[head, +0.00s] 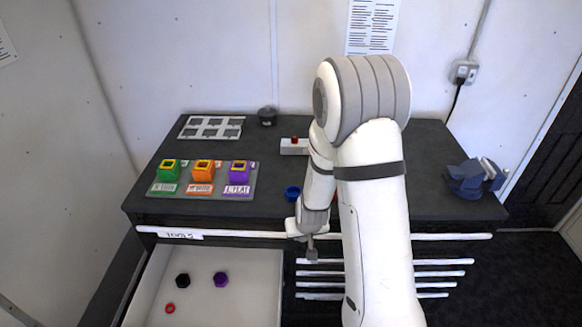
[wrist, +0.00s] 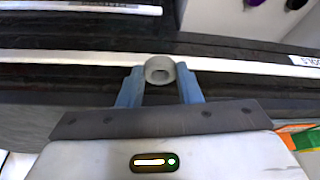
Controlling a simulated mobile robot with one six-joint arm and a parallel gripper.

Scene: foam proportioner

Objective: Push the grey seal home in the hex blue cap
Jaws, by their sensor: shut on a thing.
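The blue cap (head: 292,193) stands on the dark worktop near its front edge, just left of my arm. It is too small to make out its inside. My gripper (head: 311,252) is in front of the worktop's front edge, lower in the picture than the blue cap and apart from it. In the wrist view my gripper (wrist: 160,88) has its two blue fingers shut on the grey seal (wrist: 159,60), a thick ring whose opening shows. In the head view the seal is too small to tell from the fingertips.
An open drawer (head: 262,290) at lower left holds a black hex cap (head: 182,281), a purple hex cap (head: 221,279) and a red ring (head: 169,309). Green, orange and purple blocks stand on a grey board (head: 215,172). A blue vise (head: 473,178) is at the right.

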